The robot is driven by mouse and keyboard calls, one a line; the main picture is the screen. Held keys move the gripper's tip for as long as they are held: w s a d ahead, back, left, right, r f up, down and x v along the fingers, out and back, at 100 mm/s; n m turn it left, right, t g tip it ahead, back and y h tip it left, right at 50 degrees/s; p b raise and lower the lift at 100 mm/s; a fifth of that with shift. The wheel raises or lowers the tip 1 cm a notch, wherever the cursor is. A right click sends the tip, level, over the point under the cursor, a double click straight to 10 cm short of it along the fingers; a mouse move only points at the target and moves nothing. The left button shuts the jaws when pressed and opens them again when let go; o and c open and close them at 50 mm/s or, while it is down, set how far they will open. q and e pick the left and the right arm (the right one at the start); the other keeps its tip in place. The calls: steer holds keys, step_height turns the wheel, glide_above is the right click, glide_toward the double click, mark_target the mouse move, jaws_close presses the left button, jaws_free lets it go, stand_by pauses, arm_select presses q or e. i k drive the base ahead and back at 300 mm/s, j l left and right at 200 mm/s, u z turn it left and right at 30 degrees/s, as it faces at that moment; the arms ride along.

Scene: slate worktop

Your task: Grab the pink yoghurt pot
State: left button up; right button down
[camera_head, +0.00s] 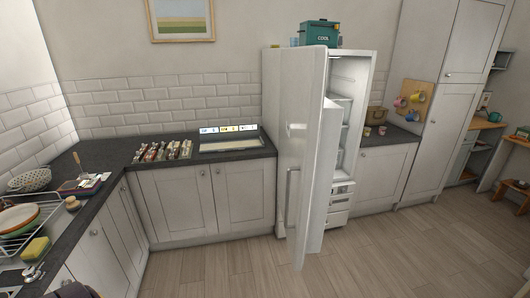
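Two small pots stand on the short dark worktop to the right of the open fridge. One is a pinkish pot (367,131) and the other is a small pot (382,130) just to its right. They are too small to tell whether either is the pink yoghurt pot. The fridge (350,75) stands open, with its tall white door (302,120) swung out towards me and hiding part of the inside. Neither of my grippers shows clearly; only a dark rounded part, probably of my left arm, shows at the bottom left edge.
The left worktop (120,152) holds a rack of small packets (165,151), a white tray (230,143), a dish rack (30,225) and a colander (30,180). A basket (376,115) stands behind the small pots. Mugs hang on a wooden board (413,98). The floor ahead is clear.

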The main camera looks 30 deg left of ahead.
mark_target(382, 128)
steer(key=u, duration=0.9)
steer(key=i+l+z, duration=0.7)
steer(key=z, duration=0.15)
steer(key=i+l+z, duration=0.1)
steer(key=i+z, duration=0.15)
steer(key=i, duration=0.25)
steer(key=i+z, duration=0.25)
steer(key=i, duration=0.2)
steer(key=i+l, duration=0.1)
steer(key=i, duration=1.7)
steer(key=l+u, duration=0.05)
